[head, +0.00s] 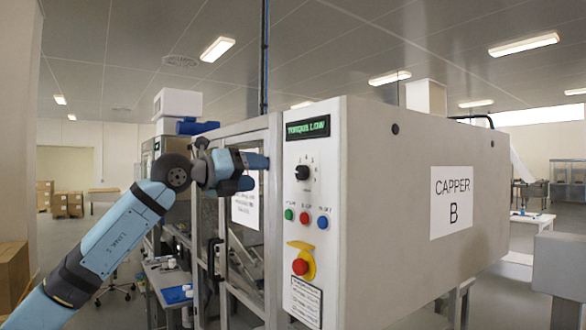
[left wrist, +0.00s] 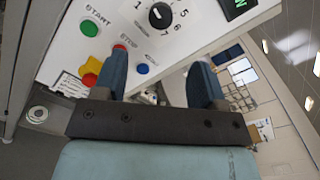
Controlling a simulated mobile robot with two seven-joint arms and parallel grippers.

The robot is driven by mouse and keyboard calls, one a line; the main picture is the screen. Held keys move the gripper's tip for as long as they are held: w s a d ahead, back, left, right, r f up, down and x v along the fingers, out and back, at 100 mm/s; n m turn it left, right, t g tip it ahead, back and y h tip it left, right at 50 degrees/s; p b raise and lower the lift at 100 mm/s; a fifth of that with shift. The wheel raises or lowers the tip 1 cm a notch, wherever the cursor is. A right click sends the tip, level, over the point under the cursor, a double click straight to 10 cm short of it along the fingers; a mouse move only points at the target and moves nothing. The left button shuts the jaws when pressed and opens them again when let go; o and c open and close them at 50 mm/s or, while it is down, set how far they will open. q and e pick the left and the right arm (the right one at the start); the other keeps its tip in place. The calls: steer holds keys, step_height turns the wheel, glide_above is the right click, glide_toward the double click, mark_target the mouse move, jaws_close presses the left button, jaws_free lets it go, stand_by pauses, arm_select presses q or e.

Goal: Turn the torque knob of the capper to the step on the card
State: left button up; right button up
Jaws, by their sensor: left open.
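The capper (head: 410,200) is a large grey box marked "CAPPER B". Its white front panel carries the black torque knob (head: 302,173), below a green display (head: 307,128) reading "TORQUE LOW". The knob (left wrist: 160,15) also shows at the top of the left wrist view, with numbers around it; I cannot tell its setting surely. A small printed card (head: 306,302) is low on the panel, its text too small to read. My left gripper (head: 261,172) is open and empty, left of the knob and apart from it. My right gripper is not in view.
Green (head: 289,214), red (head: 304,218) and blue (head: 322,222) buttons sit below the knob. A red emergency stop (head: 300,267) on yellow is lower. A glazed machine frame with a white sheet (head: 245,205) stands left of the panel. Boxes (head: 68,205) stand far left.

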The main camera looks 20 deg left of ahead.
mark_target(299, 172)
arm_select(q)
steer(key=p+x, duration=0.2)
steer(key=x, duration=0.9)
steer(key=shift+p, duration=0.3)
steer(key=c, duration=0.9)
